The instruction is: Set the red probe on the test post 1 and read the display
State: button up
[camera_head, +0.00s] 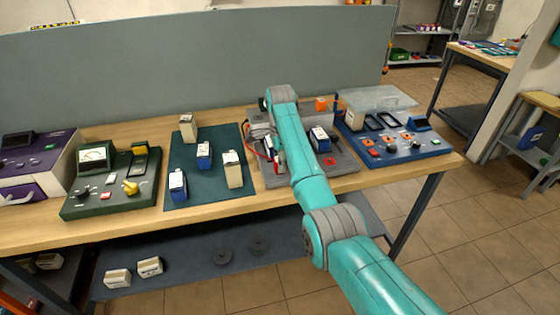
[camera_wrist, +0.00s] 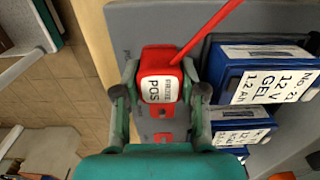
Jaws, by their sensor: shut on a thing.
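My gripper (camera_wrist: 160,92) is shut on the red probe (camera_wrist: 158,60) in the wrist view, one finger on each side. The probe has a white label reading PROBE POS, and a red lead runs from it to the upper right. The probe is over the grey test board (camera_wrist: 135,18), beside blue batteries (camera_wrist: 262,80). In the head view the grey test board (camera_head: 345,166) is on the bench, partly hidden by my arm; a bit of red shows beside the arm. I cannot make out test post 1 or the display of this board.
A blue board (camera_head: 390,155) with a clear lid stands right of the grey board. A green mat (camera_head: 205,190) with several batteries, a green meter unit (camera_head: 110,190) and a purple unit (camera_head: 35,165) stand left. A grey panel (camera_head: 200,60) rises behind the bench.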

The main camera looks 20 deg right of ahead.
jog(key=shift+f, duration=0.3)
jog(key=o, duration=0.9)
jog(key=shift+r, duration=0.1)
